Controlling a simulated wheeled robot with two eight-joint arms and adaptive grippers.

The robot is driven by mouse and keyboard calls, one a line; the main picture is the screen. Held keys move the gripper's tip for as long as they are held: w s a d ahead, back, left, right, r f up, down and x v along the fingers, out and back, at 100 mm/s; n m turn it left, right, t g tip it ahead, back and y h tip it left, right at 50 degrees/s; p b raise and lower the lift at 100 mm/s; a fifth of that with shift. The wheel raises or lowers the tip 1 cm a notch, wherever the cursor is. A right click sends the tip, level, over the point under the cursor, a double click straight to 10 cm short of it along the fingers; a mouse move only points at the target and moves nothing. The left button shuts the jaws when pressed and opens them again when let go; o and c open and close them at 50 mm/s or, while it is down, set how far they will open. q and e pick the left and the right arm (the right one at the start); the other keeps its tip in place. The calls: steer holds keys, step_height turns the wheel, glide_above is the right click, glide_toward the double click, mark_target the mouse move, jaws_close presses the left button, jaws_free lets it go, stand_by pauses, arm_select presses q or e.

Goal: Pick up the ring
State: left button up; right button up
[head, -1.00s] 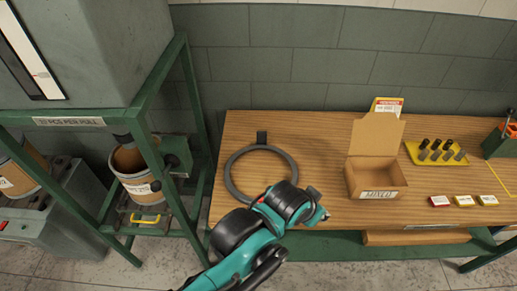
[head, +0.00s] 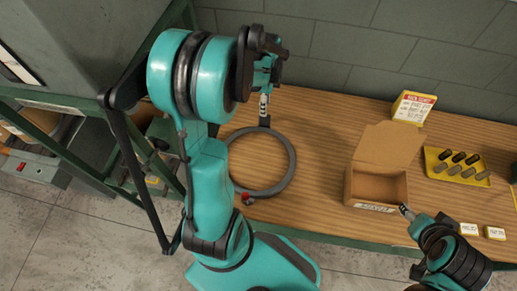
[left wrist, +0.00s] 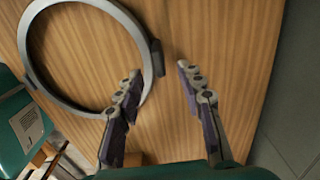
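The dark grey ring (head: 293,160) lies flat on the wooden table, left part, with a small dark block on its far rim. My left arm covers part of its left side. My left gripper (head: 264,108) hangs over the far rim, close to that block. In the left wrist view the ring (left wrist: 24,45) is left of centre and my left gripper (left wrist: 158,74) has its fingers spread, with nothing between them. The block lies just beyond the fingertips; contact is not visible. My right gripper (head: 405,211) is by the carton's front right corner, too small to tell its state.
An open cardboard carton (head: 351,187) stands right of the ring. A yellow tray (head: 436,170) holds several dark cylinders. Small boxes (head: 495,233) lie at the front right. A green machine frame stands left. Table between ring and carton is clear.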

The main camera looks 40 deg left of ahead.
arm_select(q)
step_height(320, 180, down, 7)
steer(key=shift+d+r+b, duration=0.1)
steer(key=shift+b, duration=1.05)
steer(key=shift+s+f, duration=0.1)
steer(key=shift+f, duration=0.25)
jaws_close()
